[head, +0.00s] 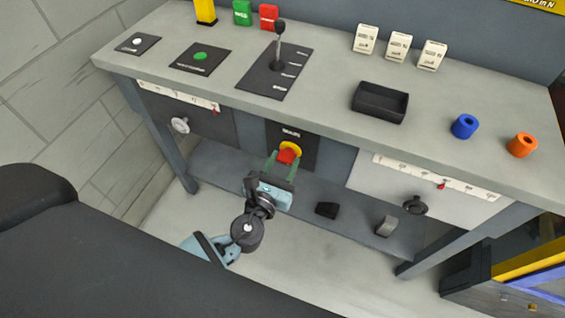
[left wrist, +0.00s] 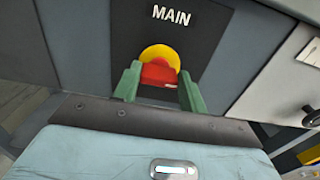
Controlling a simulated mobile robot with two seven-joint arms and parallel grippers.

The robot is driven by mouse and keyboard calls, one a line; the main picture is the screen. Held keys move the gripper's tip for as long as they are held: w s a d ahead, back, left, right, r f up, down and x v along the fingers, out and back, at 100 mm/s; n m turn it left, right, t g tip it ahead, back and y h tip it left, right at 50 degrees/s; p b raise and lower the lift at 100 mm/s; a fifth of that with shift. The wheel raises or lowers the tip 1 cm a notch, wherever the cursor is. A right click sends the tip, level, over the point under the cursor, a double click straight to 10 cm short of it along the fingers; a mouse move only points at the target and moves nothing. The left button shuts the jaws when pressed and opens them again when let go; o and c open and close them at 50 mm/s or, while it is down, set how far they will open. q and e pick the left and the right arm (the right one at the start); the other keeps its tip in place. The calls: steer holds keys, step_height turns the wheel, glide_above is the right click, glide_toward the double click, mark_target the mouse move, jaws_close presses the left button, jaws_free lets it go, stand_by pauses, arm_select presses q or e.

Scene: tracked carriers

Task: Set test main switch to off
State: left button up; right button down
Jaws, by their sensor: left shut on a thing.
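The main switch is a red handle (head: 287,157) on a yellow round plate (head: 292,148), on a dark panel at the front of the bench. In the left wrist view the red handle (left wrist: 158,75) sits before the yellow disc (left wrist: 161,55), under the white word MAIN (left wrist: 171,15). My left gripper (head: 285,160) reaches it from the front, and its green fingers are shut on the red handle, one on each side. The fingers also show in the left wrist view (left wrist: 158,84). Part of the handle is hidden behind the fingers. My right gripper is not in view.
The bench top (head: 330,75) above carries a lever (head: 279,40), a black tray (head: 380,102), and blue (head: 464,126) and orange (head: 522,145) rings. Sliders and knobs (head: 180,125) flank the panel. A lower shelf (head: 350,205) holds two small blocks.

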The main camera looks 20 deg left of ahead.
arm_select(q)
steer(key=shift+f+n+b, duration=0.15)
steer(key=shift+n+b, duration=0.7)
steer(key=shift+n, duration=0.45)
steer(key=n+b, duration=0.2)
steer(key=n, duration=0.1)
steer(key=shift+a+n, duration=0.1)
steer(key=shift+n, duration=0.2)
steer(key=shift+n+b, duration=0.45)
steer(key=shift+n, duration=0.45)
steer(key=shift+f+n+b, duration=0.1)
steer(key=shift+n+b, duration=0.25)
steer(key=shift+n, duration=0.55)
steer(key=n+b, duration=0.1)
steer(key=n, duration=0.1)
steer(key=shift+a+n, duration=0.1)
steer(key=shift+n, duration=0.3)
steer(key=n, duration=0.5)
steer(key=shift+b, duration=0.35)
